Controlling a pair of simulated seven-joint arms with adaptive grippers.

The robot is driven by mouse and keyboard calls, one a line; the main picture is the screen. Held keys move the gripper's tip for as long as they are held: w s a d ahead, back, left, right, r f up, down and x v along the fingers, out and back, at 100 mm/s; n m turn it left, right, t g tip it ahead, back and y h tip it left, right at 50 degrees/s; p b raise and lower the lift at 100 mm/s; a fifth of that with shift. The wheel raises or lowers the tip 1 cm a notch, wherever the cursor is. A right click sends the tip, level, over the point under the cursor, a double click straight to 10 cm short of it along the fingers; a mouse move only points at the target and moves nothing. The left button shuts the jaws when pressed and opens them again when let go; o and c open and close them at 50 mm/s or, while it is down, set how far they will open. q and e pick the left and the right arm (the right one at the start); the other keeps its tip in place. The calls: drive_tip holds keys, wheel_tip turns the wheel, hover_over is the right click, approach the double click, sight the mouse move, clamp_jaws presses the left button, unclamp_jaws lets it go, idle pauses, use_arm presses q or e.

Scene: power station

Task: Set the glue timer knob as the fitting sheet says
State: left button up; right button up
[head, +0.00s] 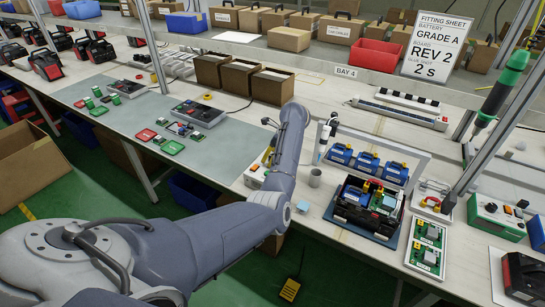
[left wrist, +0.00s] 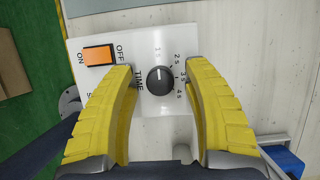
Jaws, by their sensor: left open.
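The glue timer box (left wrist: 112,32) is white and sits on the bench. An orange switch (left wrist: 98,55) lies between ON and OFF. My left gripper (left wrist: 160,67) is open, its yellow fingers either side of the knob with gaps showing. In the head view the box (head: 255,177) is partly hidden by my left arm. The fitting sheet (head: 432,45) reads grade A, REV 2, glue shot 2 s. My right gripper is not in view.
A grey cup (head: 315,178) and a light blue block (head: 303,207) stand right of my left arm. The battery assembly (head: 368,208) and blue packs (head: 368,163) are further right. Open brown boxes (head: 272,86) stand behind. A grey mat (head: 120,125) lies left.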

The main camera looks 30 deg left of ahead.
use_arm(q)
drive_tip(key=shift+c, duration=0.3)
clamp_jaws()
drive_tip(key=shift+m, duration=0.4)
drive_tip(key=m+t, duration=0.1)
drive_tip(key=m, duration=0.2)
drive_tip(key=shift+a+m+t, duration=0.1)
drive_tip(key=shift+m+t, duration=0.3)
drive_tip(key=shift+a+r+m+t+h, duration=0.1)
drive_tip(key=shift+m+t+h, duration=0.2)
drive_tip(key=shift+m, duration=0.75)
drive_tip(key=shift+r+m+t+h, duration=0.15)
drive_tip(key=shift+m+t, duration=0.25)
drive_tip(key=shift+m, duration=0.65)
